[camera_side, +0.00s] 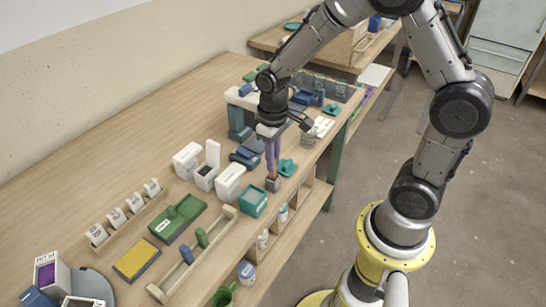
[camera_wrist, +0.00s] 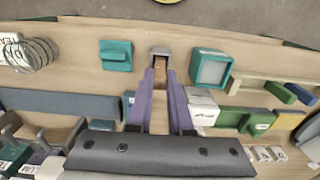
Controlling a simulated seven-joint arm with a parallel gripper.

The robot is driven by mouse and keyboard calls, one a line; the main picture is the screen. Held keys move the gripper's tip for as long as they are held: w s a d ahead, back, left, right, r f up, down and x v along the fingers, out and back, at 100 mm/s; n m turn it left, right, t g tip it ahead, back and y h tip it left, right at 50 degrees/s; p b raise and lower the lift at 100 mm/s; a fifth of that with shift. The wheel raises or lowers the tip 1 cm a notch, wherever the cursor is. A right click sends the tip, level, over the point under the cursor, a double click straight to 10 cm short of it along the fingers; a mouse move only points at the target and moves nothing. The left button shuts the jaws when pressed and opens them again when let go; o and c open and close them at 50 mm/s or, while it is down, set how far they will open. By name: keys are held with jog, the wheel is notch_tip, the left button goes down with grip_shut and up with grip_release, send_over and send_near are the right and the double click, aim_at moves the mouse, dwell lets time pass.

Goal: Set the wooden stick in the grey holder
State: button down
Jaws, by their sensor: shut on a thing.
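The grey holder (camera_side: 273,184) is a small square block near the table's front edge. In the wrist view the holder (camera_wrist: 160,51) is at top centre, just beyond my fingertips. My gripper (camera_side: 273,167) points down directly above it, with purple fingers. They are shut on the wooden stick (camera_side: 272,174), a thin brown piece whose lower part shows between the fingertips and the holder. In the wrist view my gripper (camera_wrist: 161,74) has the stick (camera_wrist: 160,66) between its fingertips, lined up with the holder. Whether the stick's lower end is inside the holder or just above it I cannot tell.
A teal open box (camera_side: 253,201) stands close on the left of the holder, and a teal piece (camera_side: 288,167) lies close on its right. White boxes (camera_side: 229,181) and a green tray (camera_side: 178,219) are further left. Shelves with jars lie below the front edge.

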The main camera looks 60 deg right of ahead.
jog(key=shift+f, duration=0.15)
jog(key=c, duration=0.8)
grip_release()
jog(key=shift+o, duration=0.2)
jog(key=shift+r, duration=3.55)
